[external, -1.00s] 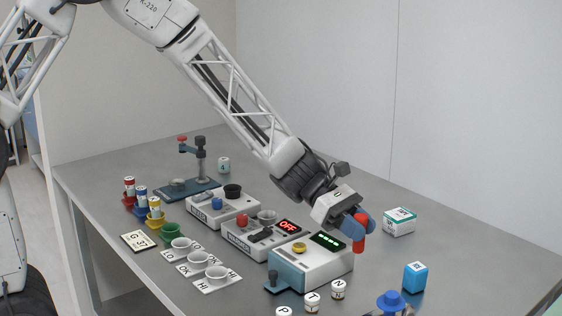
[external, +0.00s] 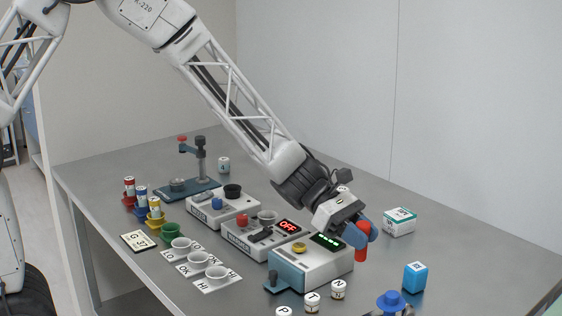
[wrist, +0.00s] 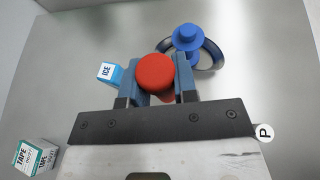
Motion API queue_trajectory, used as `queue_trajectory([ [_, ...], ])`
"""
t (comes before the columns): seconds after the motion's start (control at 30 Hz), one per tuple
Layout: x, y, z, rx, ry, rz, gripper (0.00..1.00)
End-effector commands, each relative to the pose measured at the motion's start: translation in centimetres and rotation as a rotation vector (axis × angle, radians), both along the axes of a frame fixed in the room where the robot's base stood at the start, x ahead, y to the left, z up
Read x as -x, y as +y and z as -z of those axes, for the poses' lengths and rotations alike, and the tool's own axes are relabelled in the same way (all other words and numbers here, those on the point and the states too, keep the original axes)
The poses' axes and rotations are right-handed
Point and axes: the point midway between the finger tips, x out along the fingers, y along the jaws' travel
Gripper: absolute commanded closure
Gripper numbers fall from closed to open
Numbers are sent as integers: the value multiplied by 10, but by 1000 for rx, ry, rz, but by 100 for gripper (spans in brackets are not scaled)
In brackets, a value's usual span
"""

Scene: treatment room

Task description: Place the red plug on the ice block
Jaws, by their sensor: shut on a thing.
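The red plug (external: 361,241) is a red cylinder held upright between the blue fingers of my gripper (external: 358,231), above the table. In the wrist view the plug's round red top (wrist: 156,71) shows between the fingertips (wrist: 156,84). The ice block (external: 415,277) is a small light-blue cube on the table, right of the plug and nearer the camera. In the wrist view the ice block (wrist: 109,73), marked ICE, lies just left of the fingers. The plug is apart from it.
A blue knobbed piece (external: 391,300) stands near the front edge, in a dark ring (wrist: 210,55). A TAPE box (external: 399,222) stands behind. A white-and-blue device (external: 310,262) with green lights is left of my gripper. Small white lettered pieces (external: 312,302) stand in front.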

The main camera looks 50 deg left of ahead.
Motion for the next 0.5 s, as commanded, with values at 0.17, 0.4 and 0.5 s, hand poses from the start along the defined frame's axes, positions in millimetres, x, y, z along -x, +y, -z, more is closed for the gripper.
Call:
queue_trajectory([
  [0.17,-24,-9,3,0,1,1,94],
  [0.4,-58,-22,7,0,0,1,94],
  [0.5,-72,-28,8,0,0,0,94],
])
